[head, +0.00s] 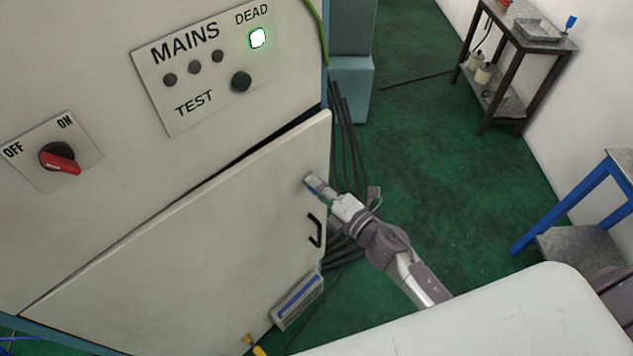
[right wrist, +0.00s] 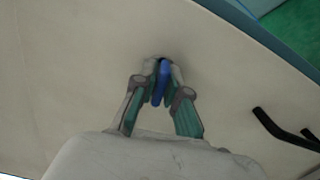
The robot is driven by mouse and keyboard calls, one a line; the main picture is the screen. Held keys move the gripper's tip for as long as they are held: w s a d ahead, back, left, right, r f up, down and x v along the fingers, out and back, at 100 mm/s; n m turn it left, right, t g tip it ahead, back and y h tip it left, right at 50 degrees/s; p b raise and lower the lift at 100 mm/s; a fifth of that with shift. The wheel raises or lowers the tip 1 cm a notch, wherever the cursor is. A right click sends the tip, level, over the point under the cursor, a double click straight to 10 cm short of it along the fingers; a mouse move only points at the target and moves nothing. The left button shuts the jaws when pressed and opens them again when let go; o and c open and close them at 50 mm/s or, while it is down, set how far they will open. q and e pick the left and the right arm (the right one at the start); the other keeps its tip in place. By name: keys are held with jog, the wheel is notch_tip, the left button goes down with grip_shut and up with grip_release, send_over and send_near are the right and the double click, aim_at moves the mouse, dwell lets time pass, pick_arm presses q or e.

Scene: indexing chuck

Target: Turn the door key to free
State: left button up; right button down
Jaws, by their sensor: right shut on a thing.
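The cabinet door (head: 200,240) is a pale panel, standing slightly out from the cabinet along its top edge. My right gripper (head: 312,183) is at the door's upper right, above the black handle (head: 316,231). In the right wrist view the door key (right wrist: 161,82) is blue and stands out from the door face. The fingers of my right gripper (right wrist: 160,85) are shut on it, one on each side. The key's lock is hidden behind the fingertips. The black handle (right wrist: 285,130) also shows at the right there. My left gripper is not in view.
Above the door are a red OFF/ON switch (head: 60,158) and a MAINS panel (head: 205,65) with a lit DEAD lamp (head: 258,38). Dark cables (head: 345,150) run beside the cabinet. A pale surface (head: 500,320) fills the lower right.

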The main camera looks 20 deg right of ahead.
jog(key=shift+m, duration=0.6)
jog(key=c, duration=1.3)
grip_release()
jog(key=shift+o, duration=0.2)
jog(key=shift+s, duration=0.1)
jog(key=shift+s+d+f, duration=0.1)
jog(key=shift+s+d, duration=0.1)
jog(key=shift+s, duration=0.1)
jog(key=v, duration=1.1)
